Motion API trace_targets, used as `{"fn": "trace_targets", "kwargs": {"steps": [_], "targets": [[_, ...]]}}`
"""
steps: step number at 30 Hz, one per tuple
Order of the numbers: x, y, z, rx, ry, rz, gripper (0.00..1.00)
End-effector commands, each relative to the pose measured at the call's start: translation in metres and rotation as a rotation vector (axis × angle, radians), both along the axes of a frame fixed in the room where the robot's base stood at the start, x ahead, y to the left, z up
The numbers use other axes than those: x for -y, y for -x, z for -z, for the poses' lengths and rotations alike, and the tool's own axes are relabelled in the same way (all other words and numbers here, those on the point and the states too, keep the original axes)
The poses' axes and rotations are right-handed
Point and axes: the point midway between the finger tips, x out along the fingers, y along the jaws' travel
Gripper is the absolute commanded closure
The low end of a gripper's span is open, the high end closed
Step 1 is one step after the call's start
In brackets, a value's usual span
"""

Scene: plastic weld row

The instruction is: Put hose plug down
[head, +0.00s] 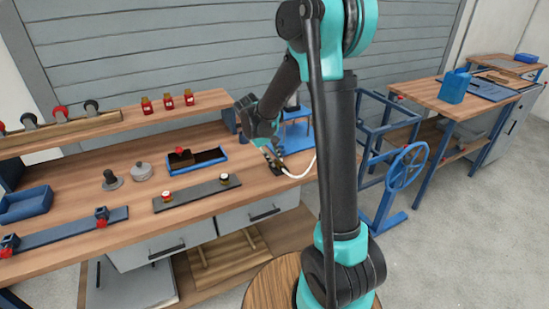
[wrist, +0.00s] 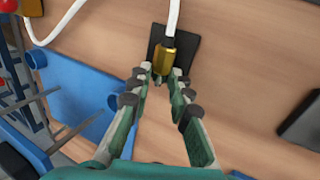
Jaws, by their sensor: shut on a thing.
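The hose plug (wrist: 177,52) is a brass fitting on the end of a white hose (wrist: 173,16). My gripper (wrist: 164,76) is shut on the lower end of the plug in the wrist view. The plug shows over a small dark pad (wrist: 190,60) on the wooden bench; I cannot tell whether it touches the pad. In the head view my gripper (head: 274,160) is low over the bench's right part, and the white hose (head: 301,174) curves away to the right. The plug itself is too small to make out there.
A blue stand (head: 296,132) is close behind my gripper. A dark strip (head: 195,193) with two small knobs and a blue tray (head: 212,164) lie to the left. A blue handwheel (head: 407,167) stands right of the bench.

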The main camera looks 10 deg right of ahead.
Motion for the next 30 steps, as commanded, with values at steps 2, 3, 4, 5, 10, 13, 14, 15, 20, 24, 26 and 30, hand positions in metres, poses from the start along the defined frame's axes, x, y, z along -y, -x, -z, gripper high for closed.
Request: {"fn": "trace_targets", "kwargs": {"steps": [2, 3, 4, 5, 10, 13, 14, 15, 20, 24, 26, 30], "targets": [[0.0, 0.0, 0.002, 0.0, 0.0, 0.0, 1.0], [0.0, 0.0, 0.003, 0.0, 0.0, 0.0, 1.0], [0.0, 0.0, 0.004, 0.0, 0.0, 0.0, 1.0], [0.0, 0.0, 0.005, 0.0, 0.0, 0.0, 1.0], [0.0, 0.001, 0.006, 0.0, -0.001, 0.0, 0.74], [0.0, 0.001, 0.006, -0.001, 0.0, 0.0, 0.62], [0.0, 0.001, 0.006, -0.001, 0.0, 0.001, 0.6], [0.0, 0.001, 0.006, -0.001, 0.0, 0.001, 0.6], [0.0, 0.0, 0.005, 0.0, 0.0, 0.0, 0.6], [0.0, 0.0, 0.003, 0.0, 0.0, 0.0, 0.6], [0.0, 0.0, -0.002, 0.0, 0.0, 0.0, 0.6], [-0.006, 0.002, -0.021, 0.0, 0.0, -0.002, 0.6]]}}
